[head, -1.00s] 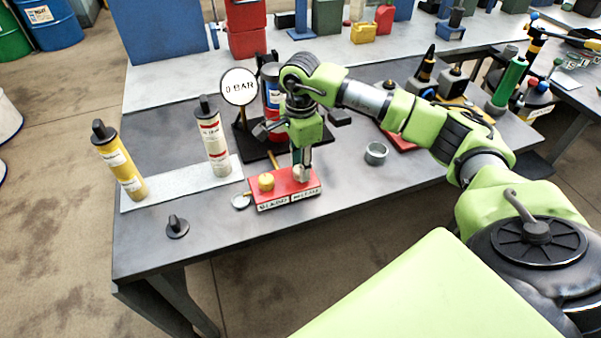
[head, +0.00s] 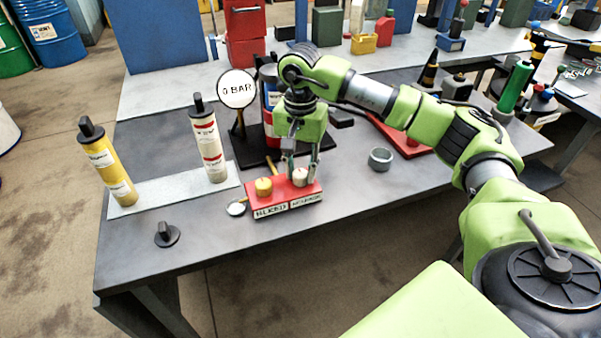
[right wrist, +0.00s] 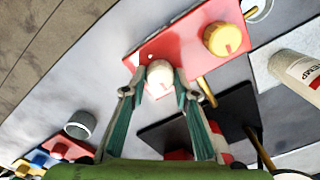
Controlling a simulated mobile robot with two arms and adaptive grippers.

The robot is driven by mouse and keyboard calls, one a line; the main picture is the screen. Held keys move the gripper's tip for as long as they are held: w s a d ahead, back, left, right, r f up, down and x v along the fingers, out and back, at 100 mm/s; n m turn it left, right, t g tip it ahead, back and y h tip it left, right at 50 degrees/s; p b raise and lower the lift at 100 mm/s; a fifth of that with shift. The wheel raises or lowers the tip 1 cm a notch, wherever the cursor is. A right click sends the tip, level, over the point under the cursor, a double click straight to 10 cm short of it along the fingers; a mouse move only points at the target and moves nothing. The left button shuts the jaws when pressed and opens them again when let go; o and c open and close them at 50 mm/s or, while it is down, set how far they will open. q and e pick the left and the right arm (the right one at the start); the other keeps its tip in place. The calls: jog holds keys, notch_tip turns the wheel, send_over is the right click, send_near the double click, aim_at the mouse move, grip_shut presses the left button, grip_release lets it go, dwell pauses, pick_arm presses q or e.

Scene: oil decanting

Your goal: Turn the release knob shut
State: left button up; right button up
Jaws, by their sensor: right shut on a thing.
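A red block (head: 262,211) sits on the grey table with two labelled knobs on top. The left one is a yellow knob (head: 263,187), and the right one is a white knob (head: 300,177), seemingly the release knob; its label is too blurred to read surely. My right gripper (head: 302,168) points down over the block, its fingers shut on the white knob. In the right wrist view the fingers sit on either side of the white knob (right wrist: 159,74), with the yellow knob (right wrist: 222,39) to the right. My left gripper is not in view.
A round gauge (head: 237,88) reading 0 BAR stands behind the block. Yellow (head: 107,165) and cream (head: 209,144) tubes stand on a pale mat to the left. A black knob (head: 166,235) lies near the front edge. A grey ring (head: 380,158) stands at right.

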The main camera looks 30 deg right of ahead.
aim_at(301, 173)
jog(key=shift+n, duration=0.6)
jog(key=o, duration=1.1)
notch_tip(301, 173, up, 12)
jog(key=shift+r, duration=0.1)
dwell(0.3)
